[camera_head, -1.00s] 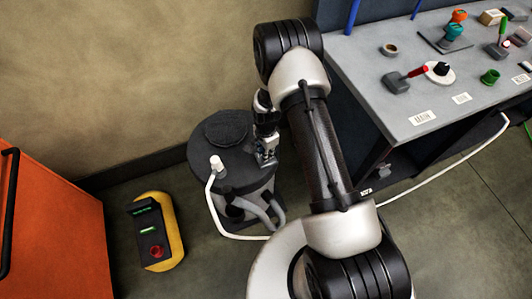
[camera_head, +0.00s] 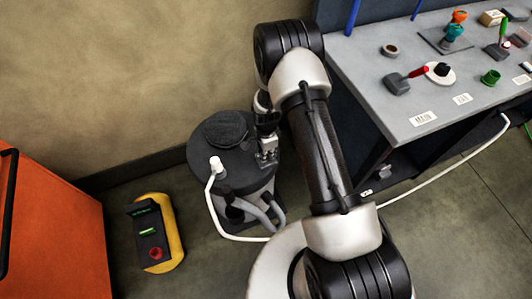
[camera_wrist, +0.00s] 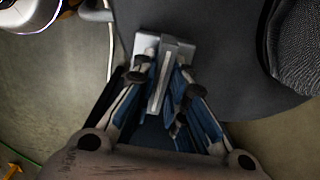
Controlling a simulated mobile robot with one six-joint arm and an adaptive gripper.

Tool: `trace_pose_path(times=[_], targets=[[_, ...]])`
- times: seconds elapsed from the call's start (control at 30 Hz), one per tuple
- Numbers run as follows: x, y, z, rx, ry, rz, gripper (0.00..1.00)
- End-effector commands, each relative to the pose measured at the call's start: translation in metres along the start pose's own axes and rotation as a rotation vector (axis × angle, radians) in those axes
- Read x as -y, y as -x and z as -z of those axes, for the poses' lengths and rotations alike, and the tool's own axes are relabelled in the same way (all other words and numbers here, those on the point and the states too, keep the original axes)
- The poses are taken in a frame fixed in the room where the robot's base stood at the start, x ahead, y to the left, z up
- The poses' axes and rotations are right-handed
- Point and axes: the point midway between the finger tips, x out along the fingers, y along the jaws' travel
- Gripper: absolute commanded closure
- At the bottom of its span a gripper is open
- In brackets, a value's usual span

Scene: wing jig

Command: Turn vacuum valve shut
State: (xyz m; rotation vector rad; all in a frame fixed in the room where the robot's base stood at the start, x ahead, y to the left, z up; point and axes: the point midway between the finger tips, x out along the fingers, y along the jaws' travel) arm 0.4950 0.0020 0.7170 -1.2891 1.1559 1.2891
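A silver bar-shaped handle (camera_wrist: 170,65) on a pale block sits near the edge of a dark round drum top (camera_wrist: 220,70); I take it for the vacuum valve. In the head view the drum (camera_head: 215,172) stands on the floor by the wall. My gripper (camera_wrist: 165,80) points down at the handle, with one finger on each side of the bar. I cannot tell whether both fingers touch it. In the head view my gripper (camera_head: 267,135) is partly hidden by its own wrist and the valve is barely visible.
A white hose fitting (camera_head: 216,165) and a raised round dark lid (camera_head: 225,130) are on the drum. A grey bench (camera_head: 420,90) with small levers and labels stands at right. A yellow device (camera_head: 157,235) stands on the floor, and an orange cabinet (camera_head: 45,230) is at left.

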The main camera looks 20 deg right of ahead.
Motion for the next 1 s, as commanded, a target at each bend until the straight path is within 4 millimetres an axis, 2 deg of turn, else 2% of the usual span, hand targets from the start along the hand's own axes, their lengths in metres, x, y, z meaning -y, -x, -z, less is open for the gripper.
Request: trace_pose_path(times=[0.3,0.67,0.77,1.0], targets=[[0.0,0.0,0.0,0.0,-0.001,0.0,0.68],[0.001,0.005,0.0,0.0,0.0,0.002,0.68],[0.001,0.017,0.0,0.0,0.0,0.004,0.68],[0.002,0.068,0.0,0.0,0.0,0.005,0.68]])
